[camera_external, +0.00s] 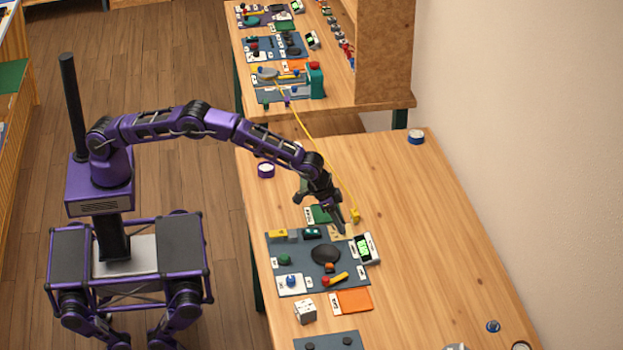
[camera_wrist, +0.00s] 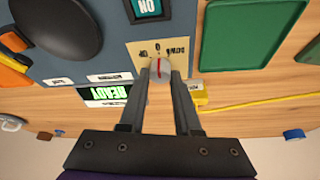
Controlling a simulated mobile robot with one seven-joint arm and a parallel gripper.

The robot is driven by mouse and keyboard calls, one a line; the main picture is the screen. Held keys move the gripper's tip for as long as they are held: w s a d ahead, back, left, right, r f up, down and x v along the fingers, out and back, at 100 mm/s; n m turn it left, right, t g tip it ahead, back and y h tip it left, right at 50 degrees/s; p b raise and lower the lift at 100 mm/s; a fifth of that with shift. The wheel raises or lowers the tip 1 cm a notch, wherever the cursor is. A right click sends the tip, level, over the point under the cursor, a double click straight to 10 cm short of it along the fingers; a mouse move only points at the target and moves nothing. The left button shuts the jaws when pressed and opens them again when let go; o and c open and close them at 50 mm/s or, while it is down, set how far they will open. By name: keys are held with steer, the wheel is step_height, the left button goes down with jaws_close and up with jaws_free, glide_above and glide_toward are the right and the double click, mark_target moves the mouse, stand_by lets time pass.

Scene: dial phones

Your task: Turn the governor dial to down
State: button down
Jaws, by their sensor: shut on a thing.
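The governor dial (camera_wrist: 159,70) is a small grey knob with a red line, on a tan plate (camera_wrist: 147,48) marked UP, 0 and DOWN. In the wrist view UP is on the left, 0 in the middle and DOWN on the right. The red line points about at 0. My gripper (camera_wrist: 160,76) is shut on the knob, one finger on each side. In the external view my gripper (camera_external: 340,228) reaches down to the tan plate at the board's far right, and the knob is hidden by the fingers.
Beside the dial are a display reading READY (camera_wrist: 107,93), a green ON switch (camera_wrist: 146,8), a green tray (camera_wrist: 240,35) and a black round pad (camera_wrist: 58,22). A yellow plug (camera_external: 354,215) with a cord lies close by. The table's right side is mostly clear.

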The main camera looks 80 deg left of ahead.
steer(key=m+h+b, duration=0.1)
steer(key=m, duration=0.2)
steer(key=shift+a+m, duration=0.15)
steer(key=shift+m, duration=0.25)
steer(key=m+g, duration=0.1)
steer(key=m, duration=0.1)
steer(key=m+h, duration=0.1)
steer(key=m, duration=0.1)
steer(key=shift+w+m+g+h, duration=0.1)
steer(key=shift+m+g+h, duration=0.2)
steer(key=shift+m+g, duration=0.1)
stand_by(0.3)
steer(key=c, duration=0.6)
jaws_free()
steer(key=shift+r, duration=0.1)
steer(key=v, duration=1.7)
steer(key=shift+a+p, duration=0.25)
steer(key=shift+p, duration=0.15)
